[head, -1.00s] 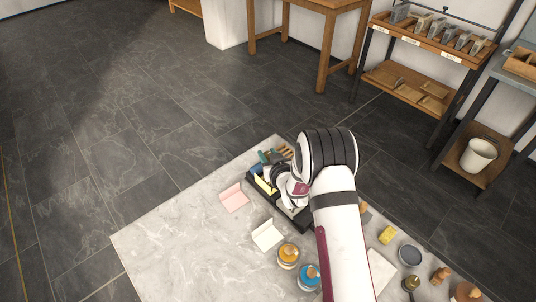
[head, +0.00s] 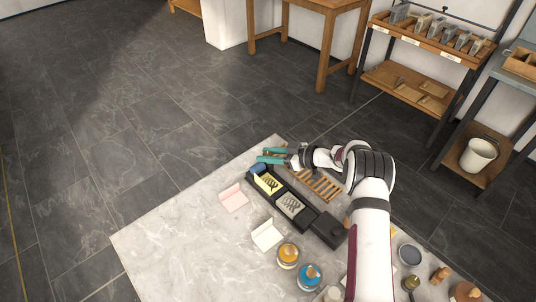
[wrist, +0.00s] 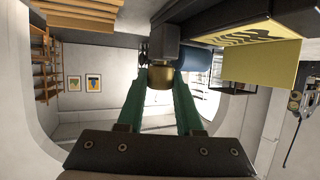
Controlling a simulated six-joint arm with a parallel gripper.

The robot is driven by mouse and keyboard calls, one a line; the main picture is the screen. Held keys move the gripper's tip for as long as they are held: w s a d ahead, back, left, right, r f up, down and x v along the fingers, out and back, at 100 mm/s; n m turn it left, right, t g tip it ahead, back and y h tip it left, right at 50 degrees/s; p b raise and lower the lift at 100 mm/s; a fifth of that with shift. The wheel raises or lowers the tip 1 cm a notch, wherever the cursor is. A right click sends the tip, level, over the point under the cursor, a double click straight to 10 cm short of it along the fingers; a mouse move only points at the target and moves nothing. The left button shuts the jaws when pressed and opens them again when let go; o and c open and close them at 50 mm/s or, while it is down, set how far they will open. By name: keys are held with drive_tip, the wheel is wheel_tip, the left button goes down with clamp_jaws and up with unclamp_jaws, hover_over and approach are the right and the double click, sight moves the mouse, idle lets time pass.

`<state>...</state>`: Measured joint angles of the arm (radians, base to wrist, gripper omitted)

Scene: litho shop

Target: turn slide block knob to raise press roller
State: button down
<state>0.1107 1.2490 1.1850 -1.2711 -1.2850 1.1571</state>
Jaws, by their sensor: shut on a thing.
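The small press (head: 318,226) is a long dark frame on the stone-topped table. Its blue press roller (head: 258,168) lies at the frame's far left end, and it also shows in the wrist view (wrist: 194,62). A yellow block with dark markings (head: 267,181) sits beside the roller. In the wrist view, a brass knob (wrist: 161,76) sits under a dark slide block (wrist: 165,44) next to the roller. My gripper (head: 269,155) is at this end of the press, and its green fingers are shut on the knob. The knob is hard to make out in the head view.
A wooden slatted rack (head: 318,184) stands close behind the press. The table's left part is clear.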

drive_tip(key=shift+n+g+y, duration=0.4)
drive_tip(key=shift+n+g, duration=0.7)
drive_tip(key=shift+g, duration=0.1)
drive_tip(key=shift+a, duration=0.1)
